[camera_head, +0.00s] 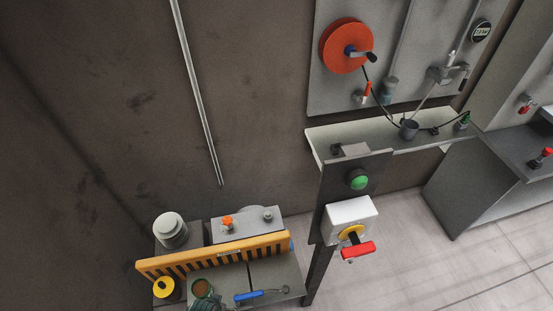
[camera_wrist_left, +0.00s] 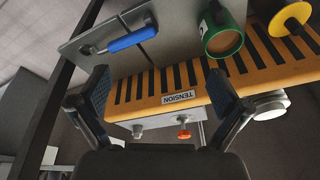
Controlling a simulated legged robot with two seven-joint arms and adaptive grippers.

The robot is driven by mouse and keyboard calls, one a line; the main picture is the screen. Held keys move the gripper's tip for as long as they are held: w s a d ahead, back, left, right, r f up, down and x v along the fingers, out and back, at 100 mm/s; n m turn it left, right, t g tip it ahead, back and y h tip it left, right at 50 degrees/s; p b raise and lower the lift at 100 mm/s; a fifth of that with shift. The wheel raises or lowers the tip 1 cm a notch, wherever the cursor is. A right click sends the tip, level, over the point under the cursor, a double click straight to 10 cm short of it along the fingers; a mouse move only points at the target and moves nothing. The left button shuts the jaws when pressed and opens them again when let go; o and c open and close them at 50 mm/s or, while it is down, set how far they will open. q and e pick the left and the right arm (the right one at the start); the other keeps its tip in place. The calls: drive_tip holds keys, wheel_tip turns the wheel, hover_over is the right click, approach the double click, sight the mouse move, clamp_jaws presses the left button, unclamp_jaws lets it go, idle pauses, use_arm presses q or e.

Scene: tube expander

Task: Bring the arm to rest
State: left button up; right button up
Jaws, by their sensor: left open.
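My left gripper (camera_wrist_left: 158,78) shows in the left wrist view with its two dark fingers spread wide and nothing between them. The bar also shows in the head view (camera_head: 215,255), at the lower left. A blue-handled lever (camera_wrist_left: 128,41) lies beyond the fingertips in the wrist view, apart from them. A green cup-like part with a brown face (camera_wrist_left: 224,42) is right of the lever. I cannot clearly make out my left arm in the head view. My right gripper is not in view.
A yellow knob (camera_wrist_left: 292,18) and a grey box with an orange-red knob (camera_wrist_left: 184,134) flank the bar. In the head view, a post carries a green button (camera_head: 358,179) and a red-handled switch (camera_head: 358,250). An orange reel (camera_head: 346,45) hangs above a shelf.

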use_arm(q)
drive_tip(key=s+a+f+g+b, duration=0.1)
drive_tip(key=s+f, duration=0.2)
drive_tip(key=f, duration=0.9)
drive_tip(key=s+a+f+b, duration=0.1)
drive_tip(key=s+f, duration=0.1)
drive_tip(key=f, duration=0.9)
drive_tip(key=s+a+f+g+b, duration=0.1)
drive_tip(key=s+a+f+b, duration=0.1)
drive_tip(key=s+f, duration=1.2)
drive_tip(key=shift+s+f, duration=0.3)
drive_tip(key=shift+s, duration=0.75)
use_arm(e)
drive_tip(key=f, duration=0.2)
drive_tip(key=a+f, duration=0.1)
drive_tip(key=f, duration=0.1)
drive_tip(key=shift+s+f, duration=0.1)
use_arm(q)
drive_tip(key=shift+a, duration=0.25)
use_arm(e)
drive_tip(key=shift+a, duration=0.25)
